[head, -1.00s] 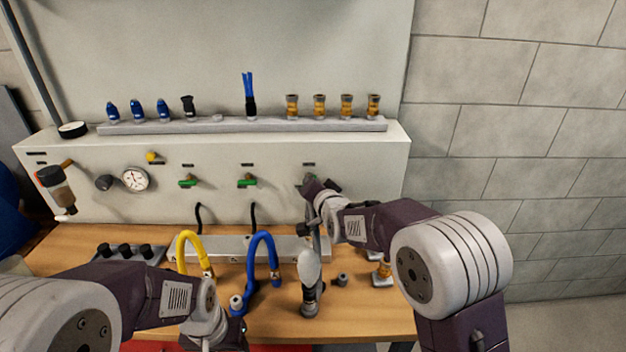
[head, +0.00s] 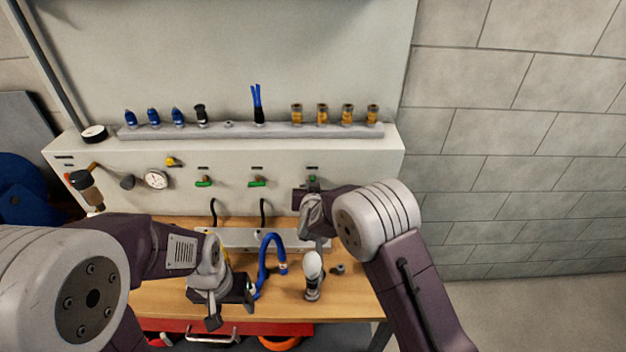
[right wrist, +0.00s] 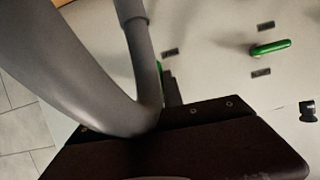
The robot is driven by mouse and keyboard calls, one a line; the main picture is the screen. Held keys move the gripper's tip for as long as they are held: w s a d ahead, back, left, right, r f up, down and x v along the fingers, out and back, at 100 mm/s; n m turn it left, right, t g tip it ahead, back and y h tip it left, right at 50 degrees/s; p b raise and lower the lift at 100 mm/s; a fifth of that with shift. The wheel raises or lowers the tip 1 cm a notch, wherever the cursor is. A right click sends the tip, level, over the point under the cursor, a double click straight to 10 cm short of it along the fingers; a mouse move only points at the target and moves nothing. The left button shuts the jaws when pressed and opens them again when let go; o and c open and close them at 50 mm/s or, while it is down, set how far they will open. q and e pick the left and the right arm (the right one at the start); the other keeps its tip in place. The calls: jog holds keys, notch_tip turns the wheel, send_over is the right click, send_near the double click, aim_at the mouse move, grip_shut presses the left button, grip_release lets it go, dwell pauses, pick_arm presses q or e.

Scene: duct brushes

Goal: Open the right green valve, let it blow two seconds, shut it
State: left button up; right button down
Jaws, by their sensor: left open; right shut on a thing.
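The right green valve (head: 312,180) is on the pale panel, partly hidden by my right gripper. My right gripper (head: 303,194) is shut on its handle; the contact itself is mostly hidden. In the right wrist view a sliver of green handle (right wrist: 160,68) shows beside the dark finger. My left gripper (head: 230,306) is open and empty, over the bench's front edge.
The middle green valve (head: 257,183) and left green valve (head: 203,183) are on the same panel. A blue hose (head: 266,258) arches over the wooden bench (head: 355,295). A pale nozzle (head: 313,265) stands beside it. A rail (head: 230,132) holds fittings above.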

dwell(0.5)
jog(key=c, duration=1.5)
grip_release()
jog(key=shift+f, duration=0.1)
jog(key=shift+o, duration=0.2)
jog(key=shift+w, duration=0.15)
jog(key=v, duration=0.9)
jog(key=shift+b, duration=0.4)
